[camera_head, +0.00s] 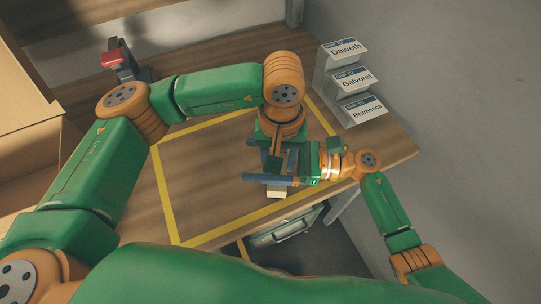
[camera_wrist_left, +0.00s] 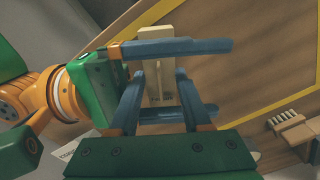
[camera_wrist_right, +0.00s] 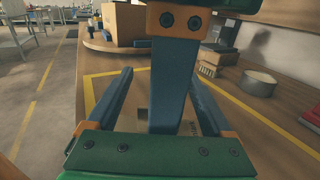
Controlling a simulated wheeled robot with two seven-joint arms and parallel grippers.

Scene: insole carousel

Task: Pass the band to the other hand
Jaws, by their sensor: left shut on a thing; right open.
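The band (camera_wrist_left: 157,75) is a pale cream piece with small print. In the left wrist view it stands between the fingers of my left gripper (camera_wrist_left: 160,72), which is shut on it. In the head view its pale lower end (camera_head: 277,191) shows below the grippers. My right gripper (camera_head: 264,170) comes in from the right, with its blue fingers at the band. In the left wrist view a right finger crosses the band's upper part. In the right wrist view my open right fingers (camera_wrist_right: 158,73) stand either side of a left finger, which mostly hides the band; contact cannot be told.
The wooden table (camera_head: 205,190) has a yellow taped outline. "Ship to" holders (camera_head: 349,80) stand at the right back. A cardboard box (camera_head: 25,120) is at left, and a red-topped device (camera_head: 117,58) stands behind. A brush (camera_wrist_right: 208,67) and round tin (camera_wrist_right: 258,82) sit beyond.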

